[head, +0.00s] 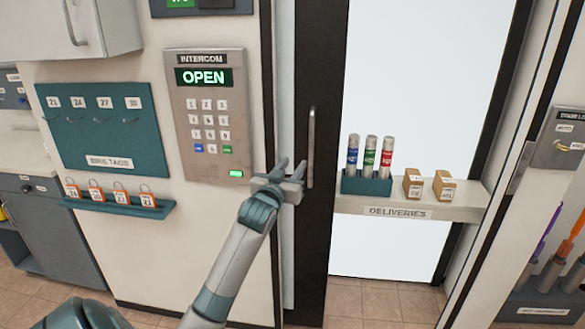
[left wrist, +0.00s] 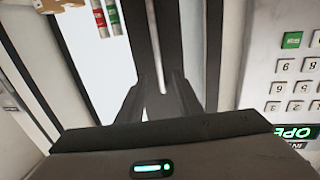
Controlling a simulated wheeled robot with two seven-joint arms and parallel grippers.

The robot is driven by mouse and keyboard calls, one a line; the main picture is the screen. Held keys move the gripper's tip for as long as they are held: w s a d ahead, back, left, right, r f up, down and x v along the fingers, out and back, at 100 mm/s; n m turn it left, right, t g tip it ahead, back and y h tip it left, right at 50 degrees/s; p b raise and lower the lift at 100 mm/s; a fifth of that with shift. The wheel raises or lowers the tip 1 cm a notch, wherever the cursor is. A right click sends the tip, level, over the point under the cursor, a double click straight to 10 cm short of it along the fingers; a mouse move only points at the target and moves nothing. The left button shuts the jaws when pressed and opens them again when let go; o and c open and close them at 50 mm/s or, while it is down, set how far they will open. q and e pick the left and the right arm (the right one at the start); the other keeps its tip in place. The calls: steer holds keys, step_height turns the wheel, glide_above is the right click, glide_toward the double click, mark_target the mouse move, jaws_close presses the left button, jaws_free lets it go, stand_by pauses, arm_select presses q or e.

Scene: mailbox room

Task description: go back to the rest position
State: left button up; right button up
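My left gripper (head: 291,166) is raised in front of the dark door edge, just right of the intercom (head: 208,120). Its two fingers are apart with nothing held between them. In the left wrist view the fingers of the left gripper (left wrist: 163,88) spread on either side of the pale door handle (left wrist: 154,50) behind them; I cannot tell how far off it is. The intercom screen reads OPEN, and a small green light shows at its lower right. My right gripper is in neither view.
A deliveries shelf (head: 455,205) on the right bears a teal rack (head: 366,184) of coloured tubes and two small boxes (head: 428,186). A teal tag board (head: 95,128) and a ledge of padlocks (head: 120,198) are on the left. A wall cabinet (head: 103,28) juts out above.

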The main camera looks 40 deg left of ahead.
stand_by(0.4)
